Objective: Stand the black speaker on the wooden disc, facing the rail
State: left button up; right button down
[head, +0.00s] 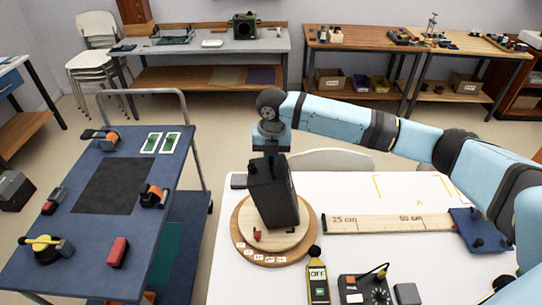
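The black speaker (273,195) is over the wooden disc (243,238), leaning slightly with its top to the left. Its lower edge appears at the disc's raised inner part; I cannot tell whether it touches. My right gripper (269,152) points down and is shut on the speaker's top; its fingertips blend into the dark body. I cannot make out which face is the speaker's front. The rail (390,222), a pale wooden strip marked 25 cm and 50 cm, lies to the right of the disc. My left gripper is not in view.
A blue block (480,230) sits at the rail's right end. A yellow-black meter (318,278) and a dark control box (364,289) stand in front of the disc. A blue cart (100,225) with small tools is at left.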

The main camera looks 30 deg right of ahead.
jog(key=c, duration=1.3)
grip_release()
jog(key=shift+s+f, duration=0.15)
jog(key=shift+f, duration=0.3)
jog(key=shift+c, duration=0.2)
jog(key=shift+o, duration=1.2)
jog(key=shift+r, duration=0.1)
